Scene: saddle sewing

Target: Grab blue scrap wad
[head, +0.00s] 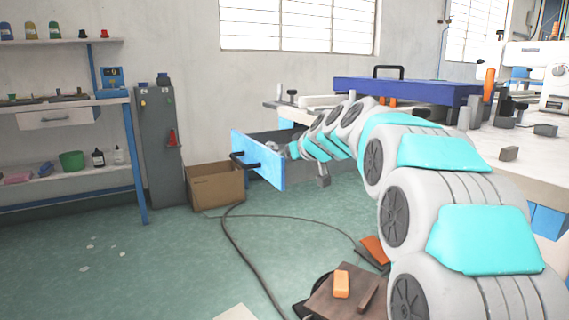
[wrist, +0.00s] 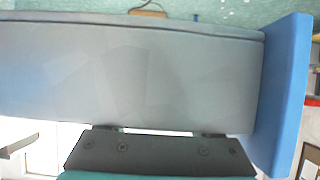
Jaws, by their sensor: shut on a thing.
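An open drawer with a bright blue front (head: 258,165) and grey walls juts out under the workbench in the head view. My gripper (head: 293,150) is at this drawer, just behind the blue front. In the wrist view, the drawer's grey inside (wrist: 130,75) fills most of the picture, with the blue front (wrist: 285,90) on the right. The dark base of my gripper (wrist: 160,132) shows at the bottom, and its fingertips are mostly hidden. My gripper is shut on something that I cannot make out. I do not see a blue scrap wad in either view.
A cardboard box (head: 216,187) and a grey cabinet (head: 160,145) stand left of the drawer. The workbench (head: 480,143) is to the right, with a long blue case (head: 410,91). A stool with an orange block (head: 342,283) stands in front. A cable crosses the green floor, which is open at left.

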